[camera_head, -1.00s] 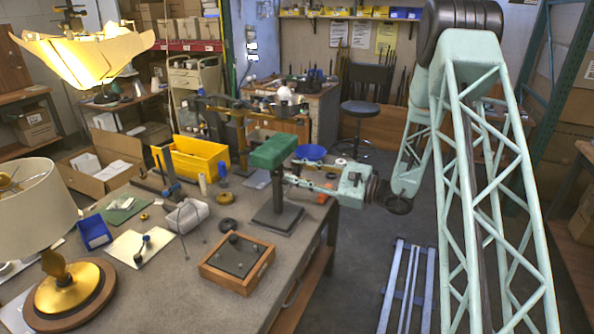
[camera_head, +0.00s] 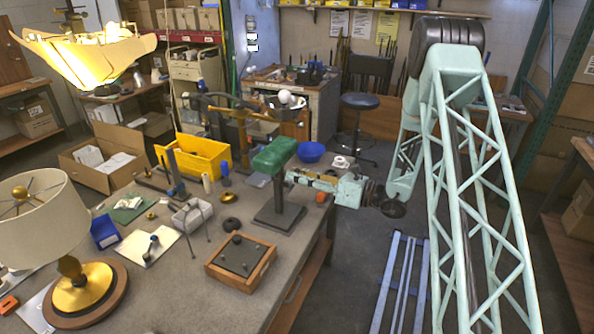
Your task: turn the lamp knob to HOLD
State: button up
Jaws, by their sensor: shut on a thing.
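A lamp with a green head (camera_head: 275,154) stands upright on a dark post and a square base (camera_head: 276,217) near the bench's right edge. My gripper (camera_head: 291,177) reaches in from the right, level, with its fingers just right of the post and below the green head. It is shut on a small part there. That part is too small to make out, and I cannot read any knob or HOLD mark. A cream-shaded lamp (camera_head: 40,220) with a brass base stands at the front left.
A wooden tray (camera_head: 240,285) with a dark plate lies in front of the green lamp. A wire-legged holder (camera_head: 192,213), a yellow bin (camera_head: 200,157) and a blue bowl (camera_head: 311,151) stand nearby. The bench front (camera_head: 190,300) is clear.

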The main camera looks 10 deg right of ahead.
jog(key=m+p, duration=0.3)
jog(key=m, duration=0.1)
jog(key=shift+r, duration=0.15)
jog(key=shift+m+p, duration=1.5)
jog(key=shift+m, duration=0.7)
jog(key=o, duration=0.9)
jog(key=shift+s+d, duration=0.1)
jog(key=shift+s, duration=0.05)
jog(key=shift+v, duration=5.85)
